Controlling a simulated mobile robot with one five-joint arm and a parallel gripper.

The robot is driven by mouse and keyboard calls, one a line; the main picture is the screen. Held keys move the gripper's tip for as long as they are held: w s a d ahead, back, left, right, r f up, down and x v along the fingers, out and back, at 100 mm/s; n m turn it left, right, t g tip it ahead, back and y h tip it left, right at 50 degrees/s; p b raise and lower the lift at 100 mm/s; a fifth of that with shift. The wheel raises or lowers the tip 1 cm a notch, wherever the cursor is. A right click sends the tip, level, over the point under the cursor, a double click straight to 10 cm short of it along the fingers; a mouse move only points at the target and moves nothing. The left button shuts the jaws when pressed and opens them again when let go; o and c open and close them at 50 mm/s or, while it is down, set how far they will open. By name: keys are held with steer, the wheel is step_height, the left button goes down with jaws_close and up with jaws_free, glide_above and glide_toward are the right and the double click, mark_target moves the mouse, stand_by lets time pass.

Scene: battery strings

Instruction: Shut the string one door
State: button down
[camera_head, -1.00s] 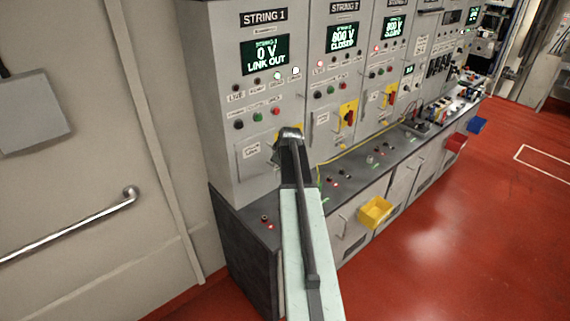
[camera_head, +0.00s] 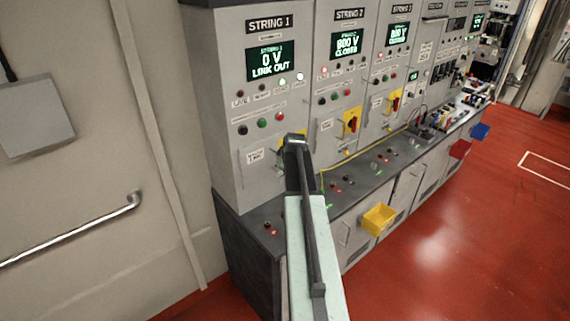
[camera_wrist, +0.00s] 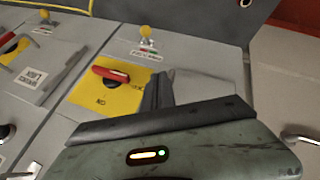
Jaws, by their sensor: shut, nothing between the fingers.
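The grey string one cabinet (camera_head: 216,110) stands at the left end of the row, its display (camera_head: 265,64) reading 0 V and LINK OUT. Its lower front, the string one door (camera_head: 252,178), carries a pale label and a slim handle at left. I cannot tell whether this door is flush or slightly ajar. My gripper (camera_head: 295,142) is shut and empty in front of the door's right part, hiding most of a yellow plate. In the wrist view, my gripper (camera_wrist: 158,90) overlaps a yellow plate (camera_wrist: 85,98) with a red switch handle (camera_wrist: 111,75); contact is unclear.
A dark counter (camera_head: 262,213) runs below the cabinets, with small lamps and a yellow cable. A yellow bin (camera_head: 378,219) sticks out from the lower front. A wall handrail (camera_head: 75,230) is at left. The red floor (camera_head: 450,240) at right is clear.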

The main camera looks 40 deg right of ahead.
steer(key=s+d+r+p, duration=0.1)
steer(key=s+r+p, duration=0.7)
steer(key=shift+d, duration=0.4)
